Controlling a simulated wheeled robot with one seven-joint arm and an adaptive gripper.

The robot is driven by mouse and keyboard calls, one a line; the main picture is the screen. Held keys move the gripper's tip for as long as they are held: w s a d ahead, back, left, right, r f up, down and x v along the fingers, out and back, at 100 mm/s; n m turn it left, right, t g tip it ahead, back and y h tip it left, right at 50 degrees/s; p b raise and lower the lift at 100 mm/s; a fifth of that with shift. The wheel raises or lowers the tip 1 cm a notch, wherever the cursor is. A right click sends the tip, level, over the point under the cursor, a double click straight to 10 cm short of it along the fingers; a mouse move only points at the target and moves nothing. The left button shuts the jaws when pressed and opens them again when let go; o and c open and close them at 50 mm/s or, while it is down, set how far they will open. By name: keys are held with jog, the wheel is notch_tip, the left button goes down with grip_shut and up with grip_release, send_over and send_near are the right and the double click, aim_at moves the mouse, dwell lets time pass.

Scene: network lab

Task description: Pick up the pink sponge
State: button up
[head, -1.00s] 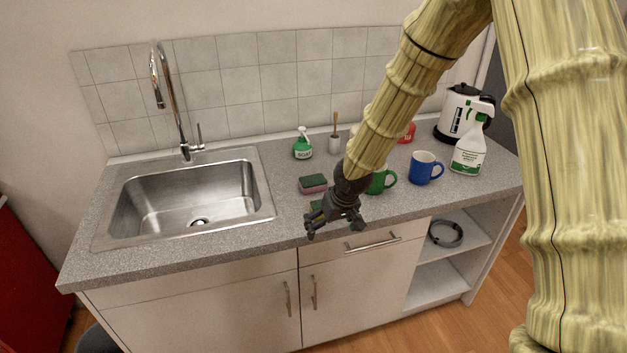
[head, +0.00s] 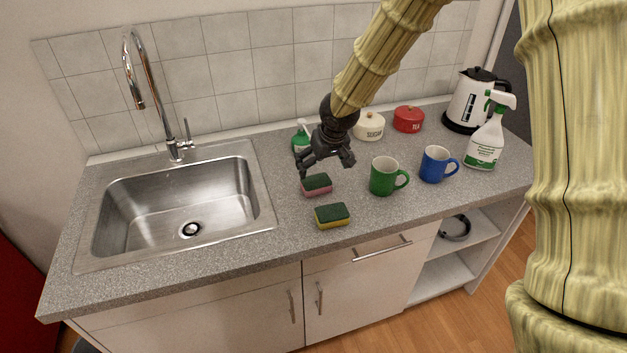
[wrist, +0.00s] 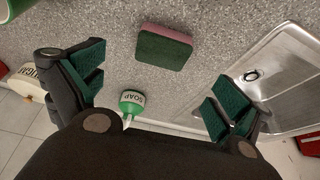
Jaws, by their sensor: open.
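The pink sponge (head: 316,185) has a dark green scouring top and lies flat on the grey speckled counter, right of the sink. In the wrist view the pink sponge (wrist: 165,47) shows near the top centre, beyond the fingertips and between their lines. My gripper (head: 327,166) is open and empty, just above and behind the pink sponge in the head view. In the wrist view my gripper (wrist: 158,88) has its two green-padded fingers spread wide, with nothing between the pads.
A yellow sponge (head: 332,216) lies in front of the pink one. A green mug (head: 384,177) and a blue mug (head: 435,164) stand to the right. A green soap bottle (head: 300,140) stands behind. The sink (head: 265,215) is on the left.

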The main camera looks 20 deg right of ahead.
aim_at(316, 180)
jog(key=x, duration=0.4)
jog(key=shift+d+f+p, duration=0.1)
jog(key=shift+d+p, duration=0.15)
jog(key=shift+p, duration=0.05)
jog(key=shift+a+f, duration=0.15)
jog(key=shift+f, duration=0.1)
jog(key=x, duration=0.1)
jog(key=p+x, duration=0.1)
jog(key=x, duration=0.1)
jog(key=shift+w+a+f+p, duration=0.2)
jog(key=shift+a+p, duration=0.1)
jog(key=shift+p, duration=0.05)
jog(key=shift+w+f, duration=0.3)
jog(key=shift+f, duration=0.3)
jog(key=c, duration=0.7)
